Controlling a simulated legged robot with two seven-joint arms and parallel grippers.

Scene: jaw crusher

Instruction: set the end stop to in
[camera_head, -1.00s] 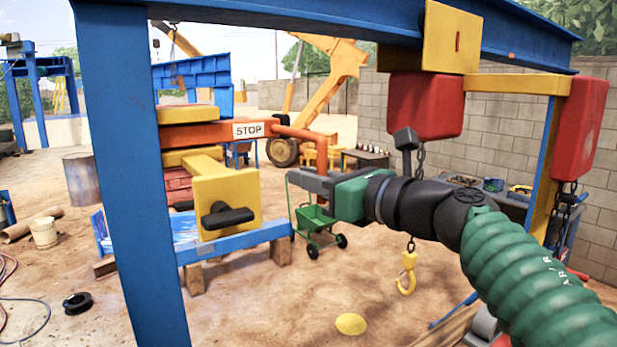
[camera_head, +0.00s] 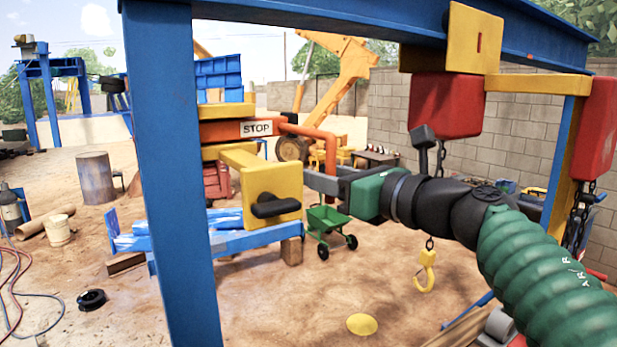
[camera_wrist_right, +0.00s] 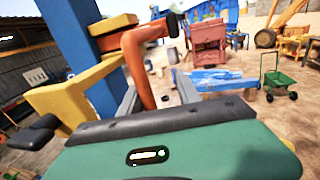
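The end stop is an orange bar (camera_head: 220,132) with a white STOP label (camera_head: 256,129), lying between yellow blocks beside the blue post. Its bent orange handle (camera_head: 331,150) reaches right and turns down; it also shows in the right wrist view (camera_wrist_right: 136,62). My right gripper (camera_head: 312,180) is at the handle's lower end. In the right wrist view, its two grey fingers (camera_wrist_right: 157,95) are apart, with the handle's lower part between them and a gap on the right side. Contact cannot be told. My left gripper is not in view.
A blue post (camera_head: 178,200) and overhead beam (camera_head: 400,22) frame the work area. A yellow block with a black knob (camera_head: 273,204) stands left of my right gripper. Red blocks (camera_head: 447,105) and a yellow hook (camera_head: 426,270) hang nearby. A green cart (camera_head: 327,222) stands behind.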

